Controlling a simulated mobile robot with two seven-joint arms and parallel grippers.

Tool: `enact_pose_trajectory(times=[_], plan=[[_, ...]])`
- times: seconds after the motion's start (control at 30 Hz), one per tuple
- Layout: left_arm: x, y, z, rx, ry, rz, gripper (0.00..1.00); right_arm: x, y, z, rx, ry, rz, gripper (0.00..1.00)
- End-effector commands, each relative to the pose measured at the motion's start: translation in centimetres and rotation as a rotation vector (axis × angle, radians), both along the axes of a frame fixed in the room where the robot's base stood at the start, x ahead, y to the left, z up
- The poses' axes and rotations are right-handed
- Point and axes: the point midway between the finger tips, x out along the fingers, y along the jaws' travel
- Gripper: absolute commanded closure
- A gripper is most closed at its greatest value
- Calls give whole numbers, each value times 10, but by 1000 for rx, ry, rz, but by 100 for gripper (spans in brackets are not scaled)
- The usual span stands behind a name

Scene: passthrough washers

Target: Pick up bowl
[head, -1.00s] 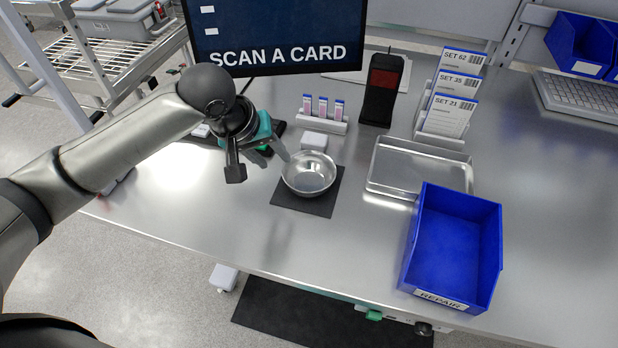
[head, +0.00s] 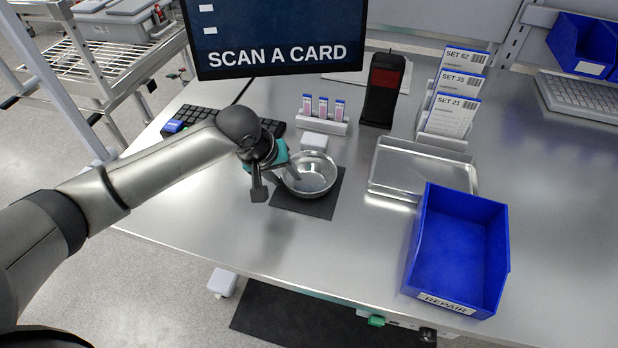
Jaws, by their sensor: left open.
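The bowl (head: 314,176) is a shiny metal bowl, upright on a dark square mat (head: 322,207) on the steel table. My left gripper (head: 277,187) is open at the bowl's left side. One finger reaches over the bowl's left rim and the other finger hangs outside it, to the left. I cannot tell whether either finger touches the bowl. My right gripper is not in view.
A blue bin labelled REPAIR (head: 456,250) and a metal tray (head: 424,168) stand to the right. Behind the bowl are a small white block (head: 314,141), a vial rack (head: 322,124) and a black scanner (head: 384,90). A keyboard (head: 190,119) lies behind my left arm. The table front is clear.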

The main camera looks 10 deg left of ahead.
Motion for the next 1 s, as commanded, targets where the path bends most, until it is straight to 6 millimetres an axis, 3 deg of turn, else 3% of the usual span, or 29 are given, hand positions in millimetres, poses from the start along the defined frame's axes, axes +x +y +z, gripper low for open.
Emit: enact_pose_trajectory(times=[0.07,0.47,1.0], plan=[[0,0,0,0,0,0,55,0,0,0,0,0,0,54],[0,0,1,0,0,0,98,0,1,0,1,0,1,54],[-1,1,0,2,3,0,100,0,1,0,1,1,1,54]])
